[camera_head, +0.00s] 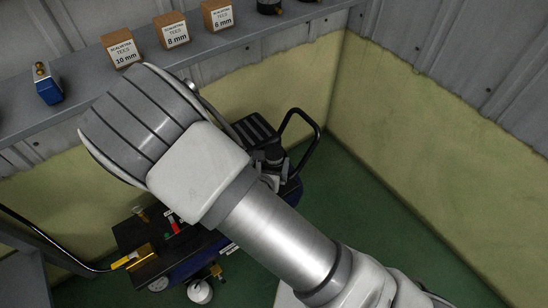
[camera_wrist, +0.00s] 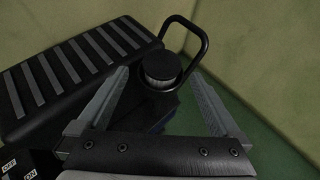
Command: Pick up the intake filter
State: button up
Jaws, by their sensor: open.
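The intake filter appears to be the round black part with a grey ribbed band (camera_wrist: 161,68) in the upper middle of the wrist view. It stands upright on the dark compressor, next to a finned black cover (camera_wrist: 80,70). My gripper (camera_wrist: 160,78) is open, with one finger on either side of the filter in the picture. I see no contact, and the exact depth between the fingertips and the filter is hard to tell. In the head view a small dark part, likely the filter (camera_head: 272,154), shows beside my arm. My gripper is mostly hidden there.
A black loop handle (camera_head: 301,122) rises just behind the filter. The compressor (camera_head: 150,262) has a gauge, valves and a hose at its front left. A grey shelf (camera_head: 75,118) holds small boxes (camera_head: 172,31). Yellow-green walls meet at the corner, and green floor is clear to the right.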

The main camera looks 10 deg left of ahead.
aim_at(273, 154)
jog(key=b+x, duration=0.2)
jog(key=x, duration=0.2)
jog(key=shift+d+f, duration=0.15)
jog(key=shift+f, duration=0.2)
jog(key=shift+w+f, duration=0.1)
jog(key=shift+w, duration=0.4)
jog(key=c, duration=1.3)
jog(key=shift+r+p, duration=0.3)
jog(key=shift+r, duration=0.3)
notch_tip(273, 154, up, 4)
jog(key=shift+d+f+p, duration=0.1)
jog(key=shift+f+p, duration=0.05)
jog(key=shift+p, duration=0.7)
jog(key=s+d+r+p, duration=0.1)
jog(key=d+r+p, duration=0.1)
jog(key=d, duration=0.1)
jog(key=s+d+r+p, duration=0.2)
jog(key=d+p, duration=0.1)
jog(key=s+d+r+p, duration=0.2)
jog(key=d+p, duration=0.1)
jog(key=d, duration=0.1)
jog(key=shift+d+r, duration=0.1)
jog(key=shift+r, duration=0.1)
